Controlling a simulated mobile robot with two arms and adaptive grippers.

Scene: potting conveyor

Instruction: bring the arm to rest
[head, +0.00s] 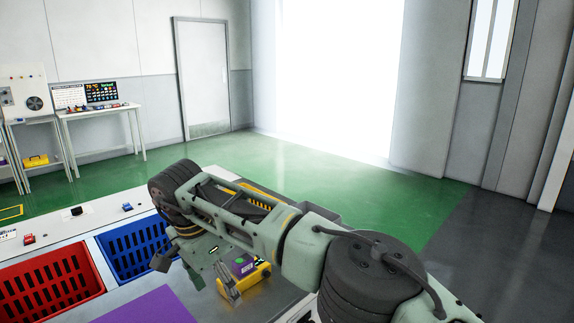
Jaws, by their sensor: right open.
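My right arm reaches in from the lower right and bends across the middle of the head view. Its forearm spans above the table. My right gripper (180,272) hangs below the wrist at the arm's left end. It is open, and I see nothing between its fingers. It is near the right side of the blue crate (98,244). My left gripper is not in view.
A red crate (92,265) sits left of the blue one, with a purple mat (145,306) in front. A yellow object with a purple top (243,264) lies right of the gripper. A side table (100,111) stands far left. Green floor (330,185) beyond is clear.

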